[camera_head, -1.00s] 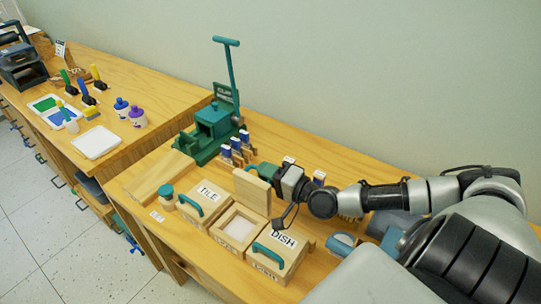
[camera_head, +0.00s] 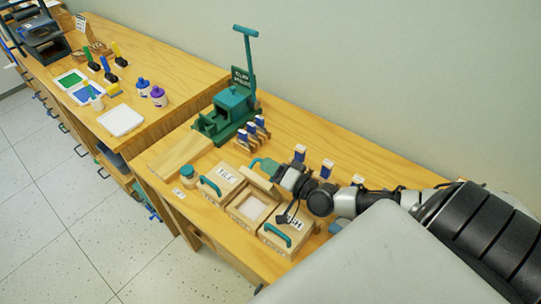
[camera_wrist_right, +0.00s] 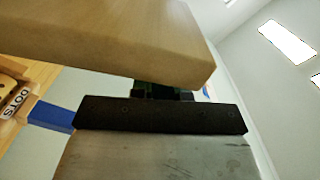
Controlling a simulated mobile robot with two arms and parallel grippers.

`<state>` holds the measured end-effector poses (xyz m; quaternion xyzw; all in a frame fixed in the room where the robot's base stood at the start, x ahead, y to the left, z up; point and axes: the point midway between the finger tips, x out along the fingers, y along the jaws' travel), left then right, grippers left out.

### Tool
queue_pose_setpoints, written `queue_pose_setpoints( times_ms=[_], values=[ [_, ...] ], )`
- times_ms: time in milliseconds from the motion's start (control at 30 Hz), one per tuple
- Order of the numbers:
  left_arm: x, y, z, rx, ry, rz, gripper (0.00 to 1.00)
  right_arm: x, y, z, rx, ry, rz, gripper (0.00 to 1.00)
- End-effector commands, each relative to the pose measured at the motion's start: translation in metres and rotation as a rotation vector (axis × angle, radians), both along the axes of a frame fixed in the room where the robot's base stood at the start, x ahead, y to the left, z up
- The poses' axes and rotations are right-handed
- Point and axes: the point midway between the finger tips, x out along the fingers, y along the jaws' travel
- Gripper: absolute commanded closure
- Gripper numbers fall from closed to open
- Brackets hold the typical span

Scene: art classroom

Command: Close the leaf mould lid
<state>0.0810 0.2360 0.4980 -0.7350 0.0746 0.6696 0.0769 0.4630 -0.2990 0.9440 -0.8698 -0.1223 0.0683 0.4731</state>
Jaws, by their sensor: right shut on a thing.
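The middle wooden mould box (camera_head: 233,213) stands open between the TILE box (camera_head: 218,184) and the DISH box (camera_head: 282,242), its pale inside showing. Its wooden lid (camera_head: 261,182) is tilted up at the back of the box. My right gripper (camera_head: 277,170) is shut on the lid's teal handle (camera_head: 262,165) behind the lid. In the right wrist view the lid (camera_wrist_right: 110,40) fills the top as a broad wooden slab; the fingers are mostly hidden there. The middle box's label is too small to read. My left gripper is out of view.
A green press (camera_head: 227,112) stands behind, with several small blue-and-white tools (camera_head: 256,130) near it. The TILE and DISH lids are shut. A wooden board (camera_head: 180,155) lies at the left.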

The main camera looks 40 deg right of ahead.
Motion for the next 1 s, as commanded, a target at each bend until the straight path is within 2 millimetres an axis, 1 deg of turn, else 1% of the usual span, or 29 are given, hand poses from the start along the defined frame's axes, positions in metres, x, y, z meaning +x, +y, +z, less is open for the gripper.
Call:
queue_pose_setpoints(
  times_ms=[33,133,167,200,267,300,533,633,733,833,900,1000],
  values=[
    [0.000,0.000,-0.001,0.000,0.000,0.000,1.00,-0.002,-0.002,-0.006,-0.010,0.010,-0.002,1.00],
    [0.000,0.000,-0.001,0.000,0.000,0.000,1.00,-0.002,-0.002,-0.005,-0.010,0.010,-0.002,1.00],
    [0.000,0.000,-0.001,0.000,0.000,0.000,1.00,-0.002,-0.002,-0.005,-0.010,0.010,-0.002,0.80],
    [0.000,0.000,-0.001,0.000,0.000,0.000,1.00,-0.001,-0.002,-0.005,-0.010,0.009,-0.003,0.74],
    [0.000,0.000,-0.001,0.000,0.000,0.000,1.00,-0.001,-0.002,-0.004,-0.008,0.008,-0.002,0.64],
    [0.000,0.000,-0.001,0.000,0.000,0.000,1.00,-0.001,-0.002,-0.004,-0.007,0.007,-0.002,0.62],
    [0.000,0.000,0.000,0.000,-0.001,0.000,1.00,0.000,-0.002,-0.001,-0.003,0.003,-0.002,0.62],
    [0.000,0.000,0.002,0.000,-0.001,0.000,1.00,0.000,-0.002,0.005,-0.004,0.002,-0.002,0.62],
    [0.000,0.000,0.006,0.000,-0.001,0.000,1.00,-0.001,-0.003,0.019,-0.002,0.004,-0.003,0.62],
    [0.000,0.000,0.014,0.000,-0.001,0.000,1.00,-0.002,-0.004,0.041,-0.003,0.005,-0.002,0.62],
    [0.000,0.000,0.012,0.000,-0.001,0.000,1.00,-0.015,-0.010,0.044,-0.009,0.011,-0.001,0.62],
    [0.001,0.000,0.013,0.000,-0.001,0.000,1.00,-0.031,-0.018,0.055,-0.009,0.011,-0.001,0.62]
  ],
)
